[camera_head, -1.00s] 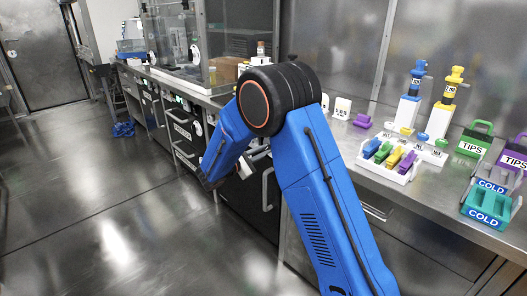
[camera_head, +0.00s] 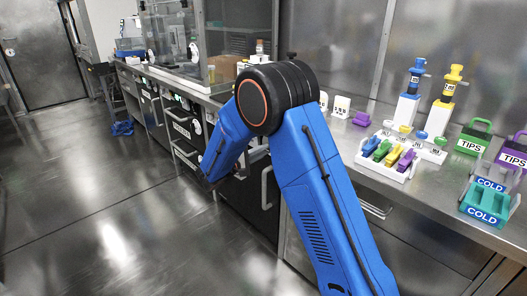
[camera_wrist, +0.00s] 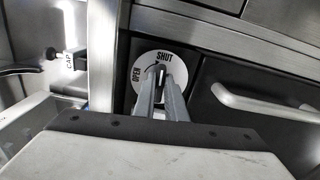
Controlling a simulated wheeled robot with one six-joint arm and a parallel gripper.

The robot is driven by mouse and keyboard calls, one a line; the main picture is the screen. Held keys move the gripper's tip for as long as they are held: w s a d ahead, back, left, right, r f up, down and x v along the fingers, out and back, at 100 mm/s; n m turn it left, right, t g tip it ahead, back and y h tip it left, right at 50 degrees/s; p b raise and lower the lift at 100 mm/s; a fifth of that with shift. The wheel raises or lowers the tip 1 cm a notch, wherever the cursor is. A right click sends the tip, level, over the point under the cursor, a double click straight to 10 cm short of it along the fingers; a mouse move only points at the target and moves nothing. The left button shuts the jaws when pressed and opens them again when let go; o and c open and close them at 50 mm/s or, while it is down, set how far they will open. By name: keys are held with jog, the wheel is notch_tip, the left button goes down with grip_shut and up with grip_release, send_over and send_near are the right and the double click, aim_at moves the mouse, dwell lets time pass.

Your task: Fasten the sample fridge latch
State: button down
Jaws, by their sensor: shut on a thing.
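The latch sits on a round white plate (camera_wrist: 149,66) marked OPEN at its left and SHUT at its top, in the wrist view. My gripper (camera_wrist: 161,80) is shut on the latch knob in front of this plate. The fingers cover most of the knob and the lower part of the plate. The visible tip of the knob points roughly up, near the SHUT word. In the head view my blue arm reaches down to the dark cabinet fronts under the bench, and the fingertips cannot be made out there.
A dark door with a silver bar handle (camera_wrist: 265,105) lies right of the plate. A metal post stands just left of it, with a small CAP label (camera_wrist: 69,61) beyond. The bench (camera_head: 440,195) holds pipettes, colored racks and TIPS boxes.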

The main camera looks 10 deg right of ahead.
jog(key=shift+f+m, duration=0.15)
jog(key=shift+m, duration=0.35)
jog(key=c, duration=1.8)
grip_release()
jog(key=shift+s+a, duration=0.1)
jog(key=v, duration=1.7)
jog(key=shift+a, duration=0.15)
